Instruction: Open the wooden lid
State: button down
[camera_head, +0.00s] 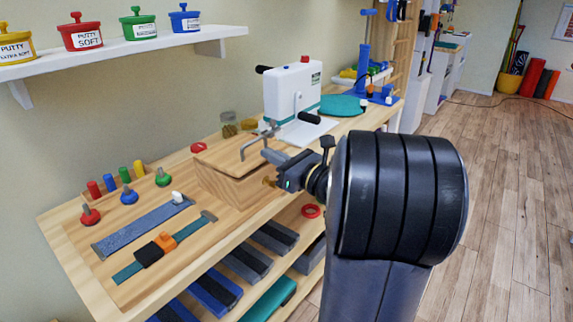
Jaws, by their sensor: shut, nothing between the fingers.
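The wooden box (222,188) stands on the wooden bench, left of my arm. Its wooden lid (217,157) looks down flat on the box, though its right part is partly behind my gripper. A small brass-coloured knob (268,182) shows at the box's right side, close to my gripper's body. My gripper (246,150) is shut and empty, with its thin grey fingers over the lid's right part. I cannot tell whether the fingertips touch the lid.
A white crank machine (293,91) stands behind my gripper. Coloured pegs and knobs (128,196) and strap boards (145,226) lie left of the box. A wall shelf (120,48) holds putty tubs. Floor is clear at right.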

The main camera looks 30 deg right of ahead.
jog(key=shift+x, duration=1.3)
